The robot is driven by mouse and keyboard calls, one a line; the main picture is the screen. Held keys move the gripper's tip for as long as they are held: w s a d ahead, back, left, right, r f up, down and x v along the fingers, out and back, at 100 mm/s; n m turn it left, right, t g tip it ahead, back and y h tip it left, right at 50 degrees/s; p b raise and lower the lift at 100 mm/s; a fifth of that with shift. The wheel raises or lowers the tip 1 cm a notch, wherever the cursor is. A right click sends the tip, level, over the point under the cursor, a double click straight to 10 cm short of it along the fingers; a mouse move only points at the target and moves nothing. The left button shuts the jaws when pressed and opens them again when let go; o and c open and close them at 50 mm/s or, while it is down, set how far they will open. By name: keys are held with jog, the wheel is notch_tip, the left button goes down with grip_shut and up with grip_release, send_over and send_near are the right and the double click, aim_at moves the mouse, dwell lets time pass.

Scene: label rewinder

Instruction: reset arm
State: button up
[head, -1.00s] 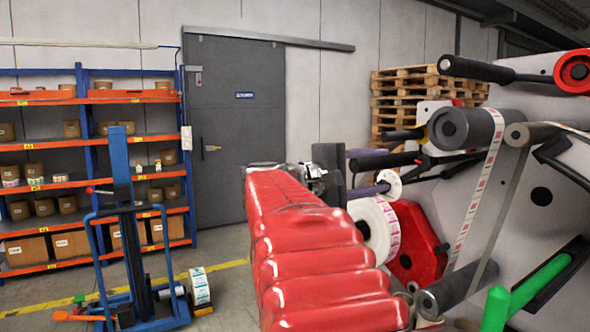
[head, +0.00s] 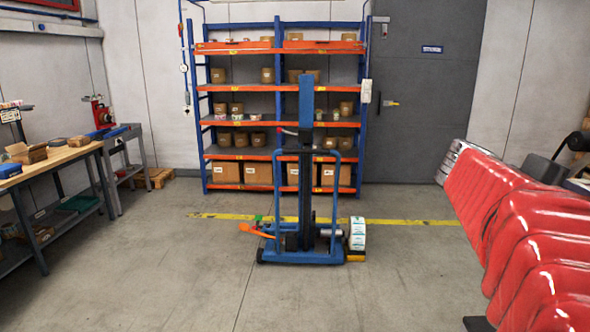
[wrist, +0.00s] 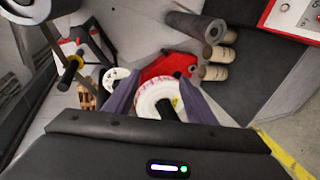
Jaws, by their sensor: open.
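My gripper (wrist: 158,92) shows in the wrist view as two purple-grey fingers spread apart beyond its dark housing. It is open and nothing is held. A white label roll (wrist: 157,98) shows between and beyond the fingers; I cannot tell how far off it is. In the head view my red-covered arm reaches in from the right edge, and its far end is only partly visible there.
The wrist view shows a red hub (wrist: 168,68), cardboard cores (wrist: 215,73) and a grey roller (wrist: 195,24). In the head view a blue lift (head: 307,190) stands before the shelving (head: 279,48). A workbench (head: 60,157) is at left.

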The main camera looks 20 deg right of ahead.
jog(key=w+a+f+t+y, duration=0.3)
jog(key=a+f+y, duration=0.1)
jog(key=a+f, duration=0.6)
jog(key=w+a+f+t+y, duration=0.35)
jog(key=a+f, duration=0.45)
jog(key=a, duration=0.3)
jog(key=a+f+n+t+y, duration=0.1)
jog(key=a+f+y, duration=0.1)
jog(key=a, duration=1.1)
jog(key=a+f+n+t+y, duration=0.2)
jog(key=a+y, duration=0.1)
jog(key=a, duration=1)
jog(key=shift+s+f+y, duration=0.2)
jog(key=shift+s+y, duration=0.15)
